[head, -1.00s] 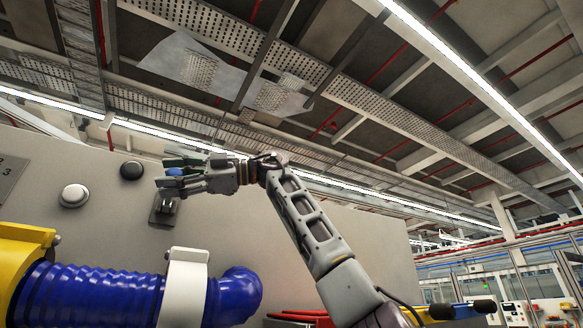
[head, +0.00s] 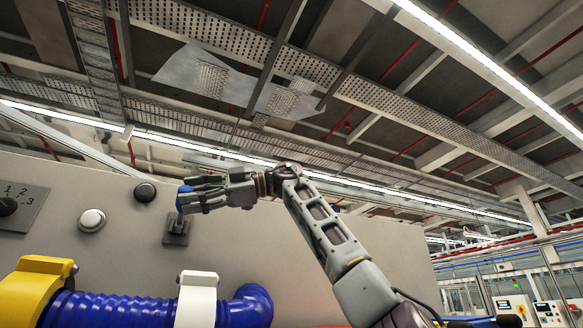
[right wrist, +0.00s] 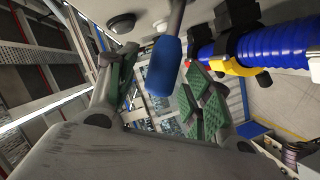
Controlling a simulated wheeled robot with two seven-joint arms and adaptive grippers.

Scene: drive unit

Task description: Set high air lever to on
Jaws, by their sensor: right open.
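The lever (head: 184,201) with a blue handle stands up from a small dark plate (head: 177,231) on the grey panel. My right gripper (head: 193,194) is at the handle, coming in from the right, and its fingers partly cover it. In the right wrist view, the blue handle (right wrist: 163,66) lies between the two spread, green-padded fingers of the open gripper (right wrist: 164,88). Whether a pad touches the handle cannot be told. My left gripper is not in view.
A black knob (head: 145,192), a white button (head: 92,220) and a numbered dial plate (head: 22,207) sit left of the lever. A blue corrugated hose (head: 115,308) with a yellow collar (head: 38,285) and a white band (head: 196,300) runs below. Above the panel is open room.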

